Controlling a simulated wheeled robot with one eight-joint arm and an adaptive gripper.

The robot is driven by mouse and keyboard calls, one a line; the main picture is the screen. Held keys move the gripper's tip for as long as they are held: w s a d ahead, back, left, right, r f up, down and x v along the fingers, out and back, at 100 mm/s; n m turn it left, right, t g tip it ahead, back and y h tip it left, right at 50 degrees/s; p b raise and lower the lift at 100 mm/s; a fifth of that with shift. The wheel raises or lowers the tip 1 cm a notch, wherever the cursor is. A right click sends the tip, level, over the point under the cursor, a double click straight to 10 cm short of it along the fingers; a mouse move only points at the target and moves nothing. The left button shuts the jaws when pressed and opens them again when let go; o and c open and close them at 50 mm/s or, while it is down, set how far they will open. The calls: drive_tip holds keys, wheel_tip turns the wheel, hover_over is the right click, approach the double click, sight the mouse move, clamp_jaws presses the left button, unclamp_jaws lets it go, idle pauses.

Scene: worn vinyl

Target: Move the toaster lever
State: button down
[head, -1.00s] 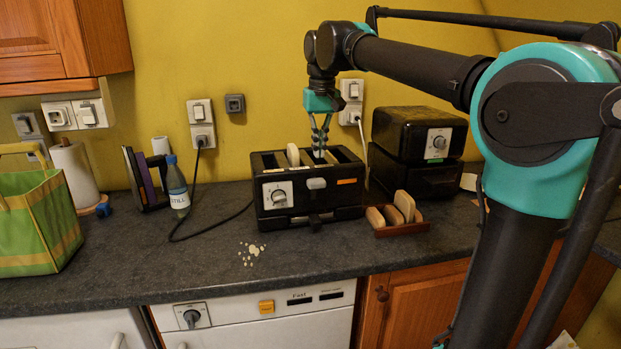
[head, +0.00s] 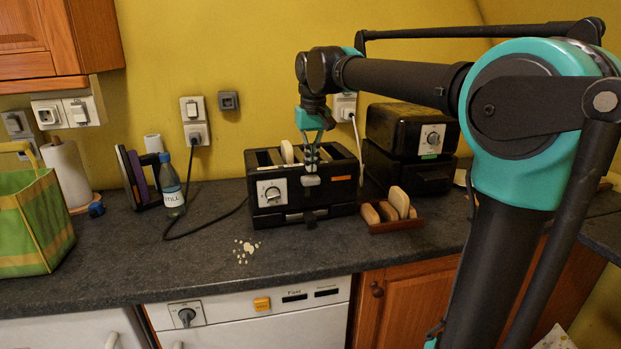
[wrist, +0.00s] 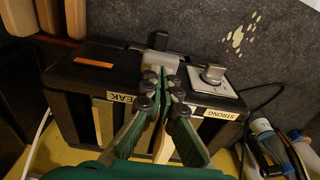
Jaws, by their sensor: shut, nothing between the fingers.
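The black toaster (head: 335,188) stands on the dark worktop with its slots facing up and a slice of bread (head: 287,152) standing in one slot. On its front are a round dial (head: 272,191) and a pale grey lever (head: 311,181). My gripper (head: 311,170) points down, shut and empty, with its fingertips at the toaster's front top edge, right by the lever. In the wrist view the shut fingertips (wrist: 162,72) are right at the grey lever (wrist: 160,60); whether they touch it I cannot tell. The fingers partly hide the lever and slots.
A wooden rack (head: 397,226) with bread slices stands right of the toaster, with a black appliance (head: 412,130) behind it.

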sight(312, 178)
drive_tip(key=shift+f, duration=0.7)
drive_tip(key=shift+f, duration=2.75)
drive_tip(key=s, duration=0.1)
drive_tip(key=s+d+r, duration=0.1)
drive_tip(key=shift+s+r, duration=0.1)
drive_tip(key=shift+s, duration=0.3)
drive_tip(key=shift+r, duration=0.15)
wheel_tip(312, 178, up, 12)
drive_tip(key=s, duration=0.1)
drive_tip(key=shift+d, duration=0.15)
drive_tip(key=shift+s+f, duration=0.1)
drive_tip(key=shift+f, duration=0.1)
